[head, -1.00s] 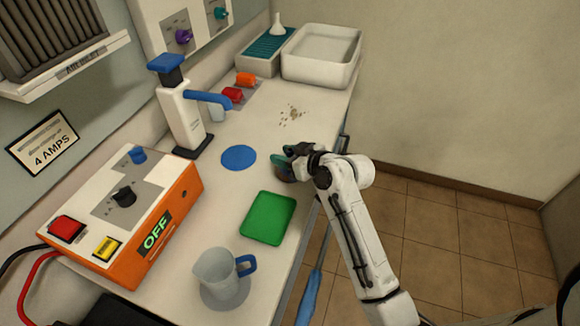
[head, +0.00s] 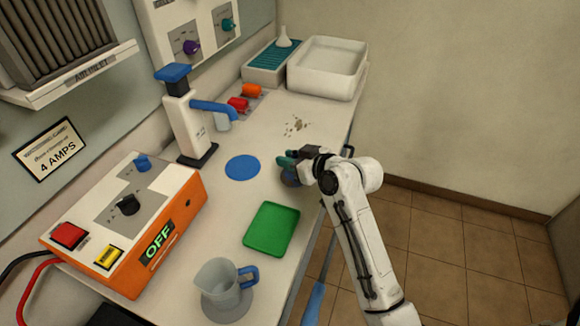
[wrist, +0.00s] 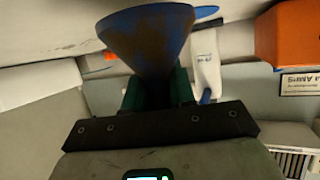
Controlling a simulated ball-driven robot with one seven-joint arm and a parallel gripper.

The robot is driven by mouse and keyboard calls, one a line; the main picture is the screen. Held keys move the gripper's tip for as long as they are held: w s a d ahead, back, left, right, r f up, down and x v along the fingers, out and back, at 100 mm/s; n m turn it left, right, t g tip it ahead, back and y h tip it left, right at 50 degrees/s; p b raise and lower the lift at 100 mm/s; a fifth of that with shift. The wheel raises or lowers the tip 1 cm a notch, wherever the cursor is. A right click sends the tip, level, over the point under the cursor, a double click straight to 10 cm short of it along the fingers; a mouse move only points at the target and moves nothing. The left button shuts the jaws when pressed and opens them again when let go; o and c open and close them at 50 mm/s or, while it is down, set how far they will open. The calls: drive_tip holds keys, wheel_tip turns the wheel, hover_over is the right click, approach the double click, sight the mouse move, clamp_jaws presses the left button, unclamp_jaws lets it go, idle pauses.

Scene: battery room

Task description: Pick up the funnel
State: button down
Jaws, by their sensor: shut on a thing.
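A blue, brown-stained funnel (wrist: 150,40) fills the top middle of the wrist view, its wide mouth toward the top. The green fingers of my gripper (wrist: 157,90) are shut on its narrow lower part. In the head view my gripper (head: 287,161) is at the right edge of the counter, with part of the blue funnel (head: 290,178) showing just below the fingers. The arm hides much of it. I cannot tell whether the funnel touches the counter.
A white funnel-shaped piece (head: 284,38) stands on the teal rack (head: 268,62) beside a white basin (head: 325,72). A blue disc (head: 242,167), green tray (head: 271,229), jug (head: 219,282), white pump (head: 187,120) and orange control box (head: 185,215) are on the counter. Brown crumbs (head: 298,124) lie beyond my gripper.

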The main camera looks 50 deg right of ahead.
drive_tip(key=s+r, duration=0.1)
drive_tip(key=r, duration=0.1)
drive_tip(key=s+d+r, duration=0.1)
drive_tip(key=s+r, duration=0.2)
drive_tip(key=shift+s+d+r, duration=0.15)
drive_tip(key=shift+r, duration=0.25)
drive_tip(key=s+d+r, duration=0.2)
drive_tip(key=s+r, duration=0.2)
drive_tip(key=s, duration=0.5)
drive_tip(key=shift+d+r+b, duration=0.25)
drive_tip(key=shift+r+b, duration=0.05)
drive_tip(key=shift+b, duration=0.1)
